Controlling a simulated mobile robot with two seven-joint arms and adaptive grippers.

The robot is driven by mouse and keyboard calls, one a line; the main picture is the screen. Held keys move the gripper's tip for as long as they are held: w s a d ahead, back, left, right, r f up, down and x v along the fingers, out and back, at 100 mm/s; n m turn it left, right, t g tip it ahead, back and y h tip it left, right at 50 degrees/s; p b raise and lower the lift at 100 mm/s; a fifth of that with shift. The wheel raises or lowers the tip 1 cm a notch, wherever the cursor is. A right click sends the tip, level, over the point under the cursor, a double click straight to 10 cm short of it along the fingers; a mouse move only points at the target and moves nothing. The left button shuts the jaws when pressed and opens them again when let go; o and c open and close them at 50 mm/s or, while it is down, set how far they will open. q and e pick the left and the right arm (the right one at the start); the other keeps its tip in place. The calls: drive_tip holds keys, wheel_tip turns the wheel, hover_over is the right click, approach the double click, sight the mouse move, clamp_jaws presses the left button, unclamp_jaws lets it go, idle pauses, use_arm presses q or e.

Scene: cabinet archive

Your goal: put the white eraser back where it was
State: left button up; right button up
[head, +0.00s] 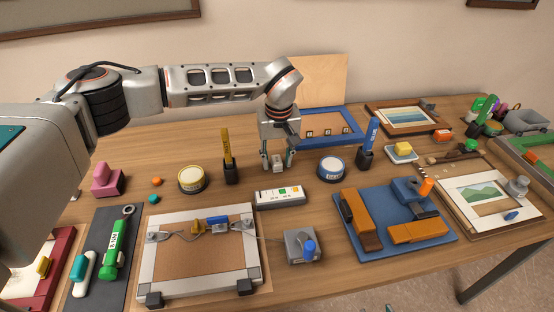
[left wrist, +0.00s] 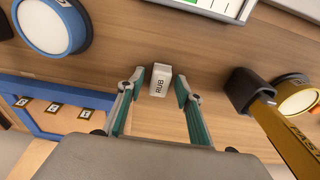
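The white eraser (left wrist: 159,80), a small block marked "RUB", is at the wood tabletop between my left gripper's fingertips. It also shows in the head view as a small pale block (head: 278,166). My left gripper (left wrist: 158,87) points down around it, with a finger on either side and a narrow gap visible at each. In the head view the left gripper (head: 278,163) is between the black holder with the yellow marker and the round blue-rimmed tin. I cannot tell if the eraser's underside touches the table. My right gripper is in neither view.
The black holder with the yellow marker (head: 231,171) stands close left of the gripper. The blue tin (head: 331,168) is to the right, a white labelled strip (head: 280,197) in front. A blue frame (head: 349,137) lies behind. Bare wood surrounds the eraser.

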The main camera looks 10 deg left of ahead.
sight(278, 164)
use_arm(q)
wheel_tip(278, 164, up, 12)
drive_tip(key=s, duration=0.1)
drive_tip(key=shift+s+d+b, duration=0.2)
drive_tip(key=shift+d+b, duration=0.1)
drive_tip(key=shift+b, duration=0.1)
drive_tip(key=shift+f, duration=0.15)
